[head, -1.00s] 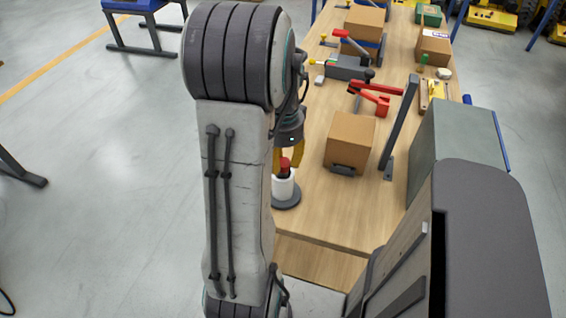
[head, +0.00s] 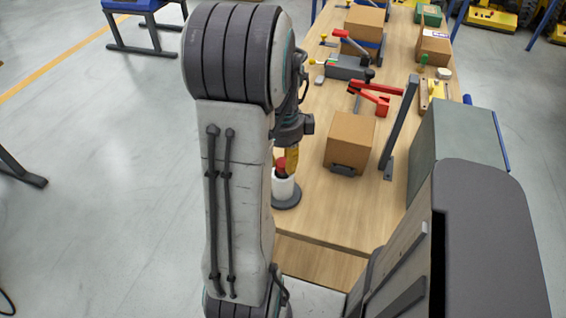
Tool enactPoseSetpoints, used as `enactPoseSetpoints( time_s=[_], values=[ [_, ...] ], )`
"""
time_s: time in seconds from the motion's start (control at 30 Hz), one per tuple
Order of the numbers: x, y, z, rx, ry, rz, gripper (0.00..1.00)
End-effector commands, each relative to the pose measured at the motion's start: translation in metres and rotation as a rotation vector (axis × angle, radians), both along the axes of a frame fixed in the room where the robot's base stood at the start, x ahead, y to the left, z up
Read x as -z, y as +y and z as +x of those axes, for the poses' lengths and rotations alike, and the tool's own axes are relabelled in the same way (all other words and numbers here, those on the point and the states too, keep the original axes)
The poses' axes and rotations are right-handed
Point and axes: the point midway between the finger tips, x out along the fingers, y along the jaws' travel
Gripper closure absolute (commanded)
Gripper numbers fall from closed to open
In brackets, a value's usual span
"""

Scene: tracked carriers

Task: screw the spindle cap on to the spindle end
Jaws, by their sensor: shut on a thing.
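The spindle cap (head: 281,164) is red and sits right at the top of a white upright cylinder (head: 283,188), which looks like the spindle end. The cylinder stands on a round dark base (head: 287,203) near the table's front left edge. My gripper (head: 289,162), with yellow fingers, points down from above and is shut on the red cap. My own arm hides part of the cap, the cylinder and the base on their left. I cannot tell how far the cap is seated.
A cardboard box (head: 350,140) stands right of the cylinder on the wooden table (head: 310,222). A dark upright post (head: 400,125), a red toggle clamp (head: 370,97) and a grey-green cabinet (head: 458,140) are farther right. A grey vise (head: 348,68) lies behind.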

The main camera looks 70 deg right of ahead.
Motion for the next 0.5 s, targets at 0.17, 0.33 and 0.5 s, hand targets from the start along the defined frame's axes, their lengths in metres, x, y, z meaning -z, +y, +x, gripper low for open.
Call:
enactPoseSetpoints(
  time_s=[0.17, 0.33, 0.5],
  values=[
    [0.0006, 0.0007, -0.0001, 0.000, 0.001, 0.002, 0.95],
    [0.0006, 0.0006, -0.0001, 0.026, 0.001, 0.002, 0.95],
    [0.0006, 0.0006, -0.0001, 0.185, 0.001, 0.002, 0.95]
  ],
)
